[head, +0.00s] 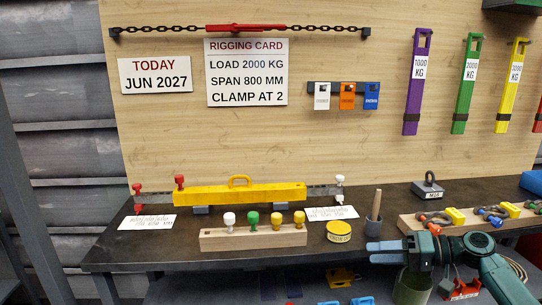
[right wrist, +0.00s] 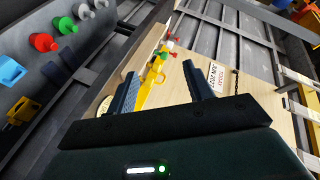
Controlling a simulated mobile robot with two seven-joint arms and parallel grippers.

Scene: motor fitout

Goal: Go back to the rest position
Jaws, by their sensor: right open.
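My right gripper (head: 376,252) reaches in from the lower right of the head view, in front of the workbench's front edge. It is open and its fingers point left. In the right wrist view my right gripper (right wrist: 165,80) shows two dark fingers spread apart with nothing held between them. The yellow lifting beam (right wrist: 157,78) shows beyond that gap, apart from the fingers. My left gripper is in neither view.
The workbench (head: 130,258) carries the yellow beam (head: 240,193), a wooden peg block (head: 253,238), a yellow tin (head: 339,232), a grey cup (head: 373,226) and a shackle board (head: 470,218). Coloured slings hang on the back panel (head: 340,140).

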